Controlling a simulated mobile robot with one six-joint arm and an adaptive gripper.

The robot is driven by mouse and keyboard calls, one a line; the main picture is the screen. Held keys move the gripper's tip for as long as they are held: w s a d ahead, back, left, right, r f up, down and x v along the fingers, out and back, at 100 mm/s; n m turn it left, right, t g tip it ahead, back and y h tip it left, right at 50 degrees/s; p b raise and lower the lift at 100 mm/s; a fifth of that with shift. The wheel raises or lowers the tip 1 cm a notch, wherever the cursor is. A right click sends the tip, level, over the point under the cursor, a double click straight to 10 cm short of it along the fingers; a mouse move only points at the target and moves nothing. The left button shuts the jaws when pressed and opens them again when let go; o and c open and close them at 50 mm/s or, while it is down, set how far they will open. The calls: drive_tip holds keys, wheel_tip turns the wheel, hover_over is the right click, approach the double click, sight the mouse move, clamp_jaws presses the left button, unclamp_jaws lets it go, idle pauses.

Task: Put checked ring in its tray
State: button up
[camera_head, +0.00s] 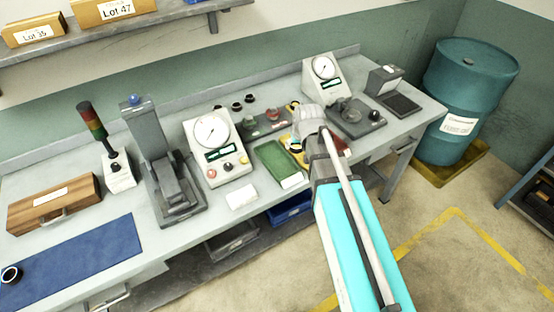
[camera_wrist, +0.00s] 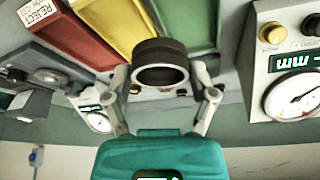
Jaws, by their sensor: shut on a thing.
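A dark ring (camera_wrist: 160,52) is held between the two fingertips of my gripper (camera_wrist: 161,75) in the wrist view, its open bore facing the camera. My gripper is shut on it. In the wrist view the ring overlaps the ends of a yellow tray (camera_wrist: 112,26) and a green tray (camera_wrist: 183,28); its height above them is unclear. A red tray (camera_wrist: 62,38) with a REJECT label lies to their left. In the head view my gripper (camera_head: 298,142) is over the tray area, where the green tray (camera_head: 273,160) shows and my arm hides much of the others.
A dial gauge unit (camera_head: 212,140) stands left of the trays, and another (camera_head: 323,75) stands behind. Several small dark rings (camera_head: 237,106) sit at the bench's back. A blue mat (camera_head: 75,262) carries another dark ring (camera_head: 11,274). A teal drum (camera_head: 465,95) stands right of the bench.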

drive_tip(key=b, duration=0.4)
approach(270, 152)
drive_tip(key=b, duration=0.2)
drive_tip(key=w+f+b, duration=0.1)
drive_tip(key=b, duration=0.1)
drive_tip(key=shift+w+d, duration=0.1)
drive_tip(key=shift+d, duration=0.15)
drive_tip(key=shift+w+a+f+b, duration=0.4)
drive_tip(key=shift+f+b, duration=0.1)
drive_tip(key=shift+f, duration=0.05)
drive_tip(key=shift+w+a+f+b, duration=0.2)
drive_tip(key=shift+f+b, duration=0.2)
drive_tip(key=shift+b+x, duration=0.7)
drive_tip(key=shift+x, duration=0.05)
drive_tip(key=shift+s+f+b, duration=0.15)
drive_tip(key=shift+f+b, duration=0.75)
drive_tip(key=shift+f, duration=0.2)
